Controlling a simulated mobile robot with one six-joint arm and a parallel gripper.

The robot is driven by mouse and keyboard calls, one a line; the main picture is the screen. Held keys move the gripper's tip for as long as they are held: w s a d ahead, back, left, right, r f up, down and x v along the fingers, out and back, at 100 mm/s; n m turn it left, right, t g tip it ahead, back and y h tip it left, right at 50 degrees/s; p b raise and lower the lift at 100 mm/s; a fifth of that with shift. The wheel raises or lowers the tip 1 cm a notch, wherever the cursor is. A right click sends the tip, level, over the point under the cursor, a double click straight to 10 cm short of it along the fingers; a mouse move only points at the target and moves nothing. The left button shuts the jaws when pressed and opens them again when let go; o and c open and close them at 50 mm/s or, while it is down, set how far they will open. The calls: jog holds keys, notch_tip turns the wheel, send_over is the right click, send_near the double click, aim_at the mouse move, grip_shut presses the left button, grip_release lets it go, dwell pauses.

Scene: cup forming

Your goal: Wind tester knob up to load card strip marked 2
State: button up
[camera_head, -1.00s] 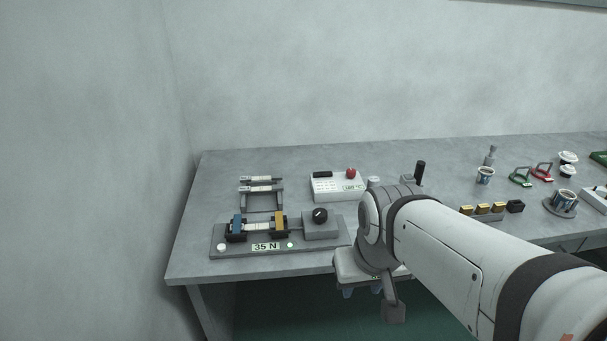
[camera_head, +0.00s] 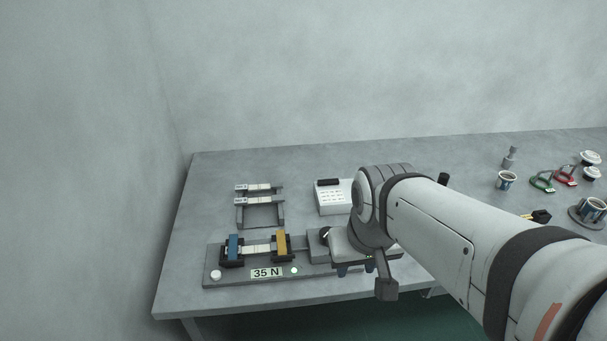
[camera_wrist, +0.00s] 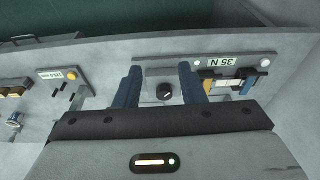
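The tester (camera_head: 220,273) stands at the left front of the table, and its display (camera_head: 266,272) reads 35 N. A pale card strip (camera_head: 256,249) spans its blue clamp (camera_head: 233,247) and yellow clamp (camera_head: 281,244); I cannot read a mark on it. In the wrist view the knob (camera_wrist: 164,91) sits between the two blue fingers of my gripper (camera_wrist: 160,85), with a gap on each side. My gripper is open and empty.
A small rack (camera_head: 240,215) with more pale strips stands behind the tester. A white keypad box (camera_head: 333,198) is behind the knob, partly covered by my arm. Cups (camera_head: 506,181) and green and red holders (camera_head: 542,181) stand farther right.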

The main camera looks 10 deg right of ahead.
jog(key=shift+o, duration=0.3)
jog(key=shift+d, duration=0.15)
jog(key=shift+o, duration=0.7)
jog(key=shift+w, duration=0.15)
jog(key=o, duration=0.4)
jog(key=w+n+p, duration=0.1)
jog(key=w+n, duration=0.1)
jog(key=w, duration=0.3)
jog(key=w+n+g+p, duration=0.1)
jog(key=w+n, duration=0.1)
jog(key=w, duration=0.4)
jog(key=shift+f+p, duration=0.15)
jog(key=shift+p, duration=0.15)
jog(key=w+f+n, duration=0.1)
jog(key=w+f, duration=0.1)
jog(key=w, duration=0.1)
jog(key=w+f+n+g+p, duration=0.1)
jog(key=w+n, duration=0.1)
jog(key=w, duration=0.1)
jog(key=w+f+n, duration=0.1)
jog(key=w+f, duration=0.1)
jog(key=w, duration=0.1)
jog(key=shift+w+f+n+g+p, duration=0.2)
jog(key=shift+f+n+g+p, duration=0.1)
jog(key=shift+p, duration=0.05)
jog(key=shift+w+f, duration=0.25)
jog(key=shift+f, duration=0.35)
notch_tip(320, 180, down, 7)
jog(key=shift+f+p, duration=0.1)
jog(key=shift+p, duration=0.25)
